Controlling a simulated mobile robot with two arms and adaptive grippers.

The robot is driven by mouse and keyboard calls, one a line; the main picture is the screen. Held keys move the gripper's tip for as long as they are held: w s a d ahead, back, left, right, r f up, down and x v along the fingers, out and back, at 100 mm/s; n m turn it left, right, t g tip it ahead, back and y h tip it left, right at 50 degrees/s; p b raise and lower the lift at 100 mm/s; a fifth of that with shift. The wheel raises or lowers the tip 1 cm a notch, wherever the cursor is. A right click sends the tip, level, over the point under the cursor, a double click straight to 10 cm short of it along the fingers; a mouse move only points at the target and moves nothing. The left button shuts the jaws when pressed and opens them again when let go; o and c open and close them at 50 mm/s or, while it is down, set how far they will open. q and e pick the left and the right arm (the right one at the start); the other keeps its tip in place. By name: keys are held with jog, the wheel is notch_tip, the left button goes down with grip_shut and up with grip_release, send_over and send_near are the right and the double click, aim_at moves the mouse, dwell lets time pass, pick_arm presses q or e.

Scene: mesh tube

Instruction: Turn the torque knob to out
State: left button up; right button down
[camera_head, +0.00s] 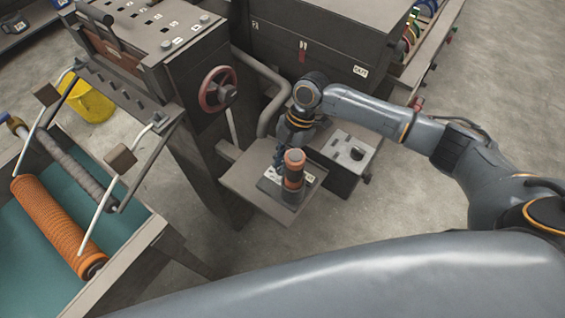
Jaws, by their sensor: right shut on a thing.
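An upright cylinder with an orange band and dark ends (293,178) stands on a small labelled plate on a grey shelf (240,179); it looks to be the torque knob. My right gripper (281,160) comes down behind and to the left of it, its fingers close against it and partly hidden by it. The right gripper is shut on the knob. The label markings are too small to read, so the knob's setting cannot be told. My left gripper is not in view.
A machine with a red handwheel (218,89) stands left of the shelf. A grey box (346,160) sits right behind the shelf. A curved pipe (272,105) runs close by. An orange mesh roll (58,226) lies at left; a yellow bucket (91,103) stands behind.

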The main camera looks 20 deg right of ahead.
jog(key=shift+n+g+b, duration=0.4)
jog(key=shift+n+b, duration=0.05)
jog(key=shift+n, duration=0.65)
jog(key=c, duration=1.3)
grip_release()
jog(key=shift+r+h, duration=0.1)
jog(key=shift+h, duration=0.2)
jog(key=v, duration=1.1)
jog(key=shift+w+d+r, duration=0.1)
jog(key=shift+d+r, duration=0.1)
jog(key=shift+r, duration=0.15)
